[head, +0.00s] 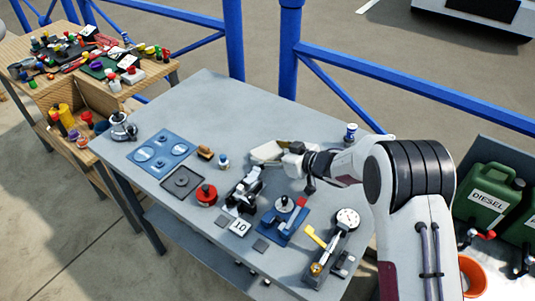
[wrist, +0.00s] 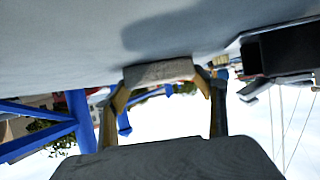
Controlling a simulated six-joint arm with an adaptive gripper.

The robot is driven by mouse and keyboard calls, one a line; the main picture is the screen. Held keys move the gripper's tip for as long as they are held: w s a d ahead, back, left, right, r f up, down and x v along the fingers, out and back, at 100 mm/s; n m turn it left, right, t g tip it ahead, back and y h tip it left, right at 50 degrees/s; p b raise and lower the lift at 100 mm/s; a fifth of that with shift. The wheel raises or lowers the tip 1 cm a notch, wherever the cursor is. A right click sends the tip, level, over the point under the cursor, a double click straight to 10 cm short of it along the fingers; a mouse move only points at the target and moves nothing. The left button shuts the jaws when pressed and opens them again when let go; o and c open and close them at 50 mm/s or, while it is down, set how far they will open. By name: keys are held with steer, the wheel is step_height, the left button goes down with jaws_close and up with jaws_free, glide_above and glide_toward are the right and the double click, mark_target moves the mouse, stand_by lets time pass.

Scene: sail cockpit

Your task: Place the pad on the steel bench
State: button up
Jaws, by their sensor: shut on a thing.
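The pad (wrist: 158,72) is a small, grey, rough-faced block between the two fingertips of my gripper (wrist: 160,85) in the wrist view. My gripper is shut on it. In the head view my gripper (head: 271,151) is over the right-middle part of the steel bench (head: 215,100), and I cannot pick out the pad clearly there. The bench's grey top fills the upper part of the wrist view, which looks upside down. The pad is close to that surface; I cannot tell whether it touches.
A black vise-like tool (head: 245,188), a red round part (head: 206,194), a blue plate (head: 163,154) and a dark square tray (head: 181,182) stand on the bench. A blue-labelled can (head: 350,133) is near the back edge. The back-left bench top is clear. Blue railings run behind.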

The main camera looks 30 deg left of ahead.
mark_target(270, 153)
step_height(270, 153, up, 10)
stand_by(0.9)
steer(key=shift+c, duration=0.2)
stand_by(0.7)
